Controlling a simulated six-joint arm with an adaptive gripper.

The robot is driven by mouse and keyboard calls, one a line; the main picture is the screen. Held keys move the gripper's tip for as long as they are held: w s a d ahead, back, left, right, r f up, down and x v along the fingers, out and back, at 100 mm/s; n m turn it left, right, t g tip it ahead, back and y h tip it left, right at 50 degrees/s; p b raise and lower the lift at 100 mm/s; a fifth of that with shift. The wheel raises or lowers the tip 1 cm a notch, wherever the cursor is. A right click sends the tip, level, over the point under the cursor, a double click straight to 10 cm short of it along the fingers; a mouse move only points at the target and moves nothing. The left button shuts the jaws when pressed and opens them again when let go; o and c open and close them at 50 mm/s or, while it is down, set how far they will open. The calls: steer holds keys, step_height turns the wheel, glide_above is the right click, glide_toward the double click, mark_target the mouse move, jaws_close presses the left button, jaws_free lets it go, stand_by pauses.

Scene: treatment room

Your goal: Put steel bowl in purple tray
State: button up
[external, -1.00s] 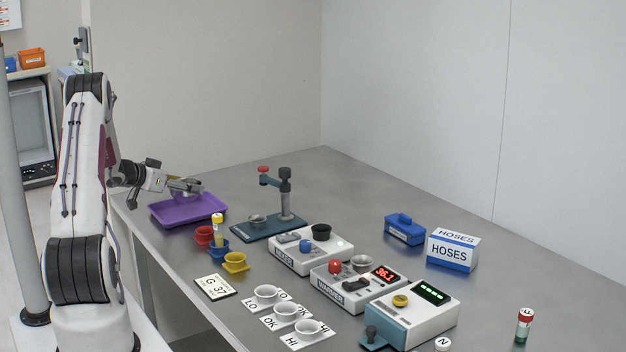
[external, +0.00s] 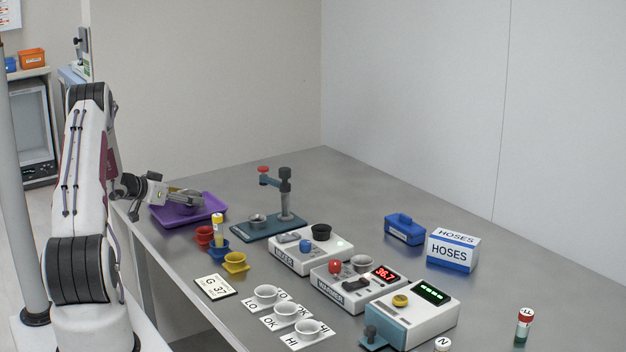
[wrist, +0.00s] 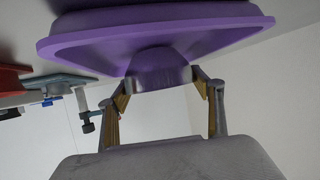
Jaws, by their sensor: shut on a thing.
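The purple tray (external: 208,204) lies at the far left corner of the table. My gripper (external: 196,198) is low over the tray in the external view. In the wrist view my gripper (wrist: 163,85) is shut on the steel bowl (wrist: 165,72), which reflects purple and sits between the two fingertips. The purple tray (wrist: 85,50) is right behind the bowl there. The bowl is mostly hidden by my gripper in the external view. I cannot tell whether the bowl touches the tray floor.
A press stand (external: 268,228) stands right of the tray. A mixer (external: 300,262) and warmer (external: 345,300) are farther right.

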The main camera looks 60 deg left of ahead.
steer(key=shift+f, duration=0.1)
steer(key=o, duration=1.2)
steer(key=shift+c, duration=0.2)
steer(key=v, duration=1.2)
